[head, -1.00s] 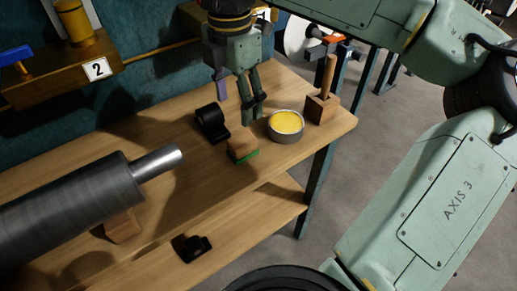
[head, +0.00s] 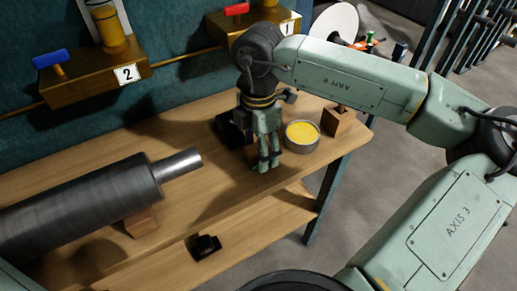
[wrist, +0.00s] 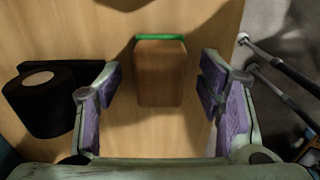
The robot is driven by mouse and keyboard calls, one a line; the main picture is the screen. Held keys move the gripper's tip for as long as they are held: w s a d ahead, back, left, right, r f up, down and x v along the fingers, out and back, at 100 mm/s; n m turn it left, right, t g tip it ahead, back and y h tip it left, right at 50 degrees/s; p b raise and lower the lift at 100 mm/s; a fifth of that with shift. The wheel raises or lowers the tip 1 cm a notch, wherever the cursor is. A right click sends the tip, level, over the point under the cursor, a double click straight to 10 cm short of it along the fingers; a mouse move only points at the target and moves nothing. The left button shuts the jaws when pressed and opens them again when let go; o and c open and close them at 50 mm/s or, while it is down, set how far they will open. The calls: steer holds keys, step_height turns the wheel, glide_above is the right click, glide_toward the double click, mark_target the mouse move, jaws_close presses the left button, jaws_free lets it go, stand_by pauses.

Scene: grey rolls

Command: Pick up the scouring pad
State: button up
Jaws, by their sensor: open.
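The scouring pad, a brown block with a green layer along one edge, lies on the wooden bench; in the wrist view the pad (wrist: 160,72) is centred between my fingers. My gripper (wrist: 161,80) is open, with a purple-padded finger to the left and right of the pad and gaps on both sides. I cannot tell whether the fingertips are down at the pad's height. In the head view my gripper (head: 266,163) points down over the pad's spot and hides most of it.
A round tin with yellow contents (head: 302,136) stands close on the right, beside a wooden block (head: 339,121). A large grey roller (head: 85,205) lies left. The bench's front right edge is near.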

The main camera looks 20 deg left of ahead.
steer(key=shift+f, duration=0.3)
steer(key=shift+c, duration=0.4)
steer(key=c, duration=1.3)
steer(key=shift+o, duration=0.2)
steer(key=shift+r+b, duration=0.4)
steer(key=shift+r, duration=0.2)
step_height(320, 180, up, 2)
steer(key=shift+r+b, duration=0.15)
steer(key=shift+b, duration=0.35)
steer(key=s+d+b, duration=0.1)
steer(key=s+b, duration=0.1)
steer(key=s, duration=0.6)
steer(key=s+d+r+b, duration=0.1)
steer(key=s, duration=0.6)
steer(key=shift+s+d+r+b, duration=0.3)
steer(key=shift+s+d+b, duration=0.05)
steer(key=shift+s, duration=0.05)
